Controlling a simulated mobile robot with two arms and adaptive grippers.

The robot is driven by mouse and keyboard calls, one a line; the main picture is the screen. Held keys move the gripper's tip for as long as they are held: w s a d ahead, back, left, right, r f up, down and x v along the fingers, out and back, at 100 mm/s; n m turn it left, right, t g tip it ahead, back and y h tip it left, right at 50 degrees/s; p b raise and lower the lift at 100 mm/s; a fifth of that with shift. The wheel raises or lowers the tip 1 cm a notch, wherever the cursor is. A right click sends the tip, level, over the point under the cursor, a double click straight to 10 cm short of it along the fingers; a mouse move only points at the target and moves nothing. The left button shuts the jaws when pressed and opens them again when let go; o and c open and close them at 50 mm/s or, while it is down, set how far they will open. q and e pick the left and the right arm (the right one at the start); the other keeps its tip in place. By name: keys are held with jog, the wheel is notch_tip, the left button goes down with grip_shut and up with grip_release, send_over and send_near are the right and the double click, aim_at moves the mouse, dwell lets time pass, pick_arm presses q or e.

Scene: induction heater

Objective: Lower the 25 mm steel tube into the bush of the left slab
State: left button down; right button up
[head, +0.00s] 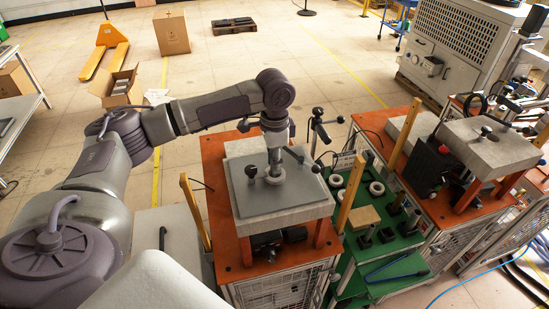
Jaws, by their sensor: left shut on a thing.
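The left slab (285,203) is a grey block with a flat plate on top, standing on an orange-topped bench. A pale round bush (274,180) sits near the middle of its top. My left gripper (274,150) points straight down over this bush and is shut on the steel tube. The tube is mostly hidden by the gripper, and I cannot tell how far its lower end is inside the bush. My right gripper is not in view.
Dark-knobbed handles (317,125) stand behind the slab. Yellow posts (350,193) rise beside it. A green table (385,250) to the right holds pale rings, dark blocks and a blue-handled tool. Another slab (487,147) stands further right.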

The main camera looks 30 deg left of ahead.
pick_arm(q)
jog(key=shift+f, duration=1)
jog(key=c, duration=0.9)
grip_release()
notch_tip(320, 180, up, 12)
